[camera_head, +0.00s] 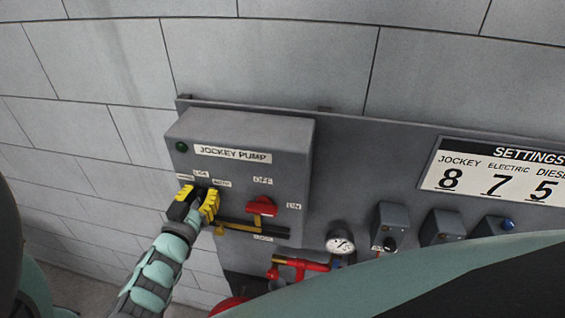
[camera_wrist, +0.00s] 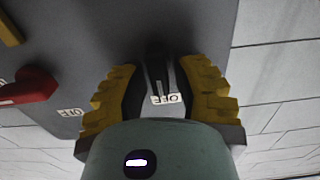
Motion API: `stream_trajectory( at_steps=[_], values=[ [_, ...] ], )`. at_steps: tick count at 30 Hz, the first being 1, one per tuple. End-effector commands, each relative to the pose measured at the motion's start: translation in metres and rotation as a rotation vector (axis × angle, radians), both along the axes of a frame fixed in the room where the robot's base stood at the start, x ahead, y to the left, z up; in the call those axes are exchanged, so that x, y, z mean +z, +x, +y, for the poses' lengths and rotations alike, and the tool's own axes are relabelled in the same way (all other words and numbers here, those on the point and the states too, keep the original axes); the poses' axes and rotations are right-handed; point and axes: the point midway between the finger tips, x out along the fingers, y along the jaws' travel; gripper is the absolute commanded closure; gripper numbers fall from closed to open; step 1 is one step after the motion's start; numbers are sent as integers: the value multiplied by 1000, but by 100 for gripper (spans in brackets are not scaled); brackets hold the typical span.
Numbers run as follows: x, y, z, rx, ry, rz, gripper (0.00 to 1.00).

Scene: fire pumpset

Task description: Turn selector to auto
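The grey jockey pump box (camera_head: 283,147) is mounted on the wall panel and labelled JOCKEY PUMP. The selector, a black knob with a white line (camera_wrist: 158,75), shows in the wrist view between my fingers, above an OFF label (camera_wrist: 165,99). In the head view my gripper (camera_head: 198,203) covers the knob, and small labels sit just above it. The label on the right seems to read AUTO (camera_head: 221,183), but it is tiny. My yellow fingers (camera_wrist: 160,95) are apart, one on each side of the knob, with narrow gaps; contact is not visible.
A red isolator handle (camera_head: 262,206) with OFF and ON labels is right of my gripper; it also shows in the wrist view (camera_wrist: 30,86). A yellow and black bar (camera_head: 250,228) lies below it. A gauge (camera_head: 340,242) and red pipe (camera_head: 303,264) are lower right.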

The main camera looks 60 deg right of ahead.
Motion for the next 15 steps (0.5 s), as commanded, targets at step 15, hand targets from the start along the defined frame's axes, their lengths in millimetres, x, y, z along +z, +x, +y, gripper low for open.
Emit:
stream_trajectory(
  at_steps=[15],
  values=[
    [0,1,0,2,0,0,100]
  ],
)
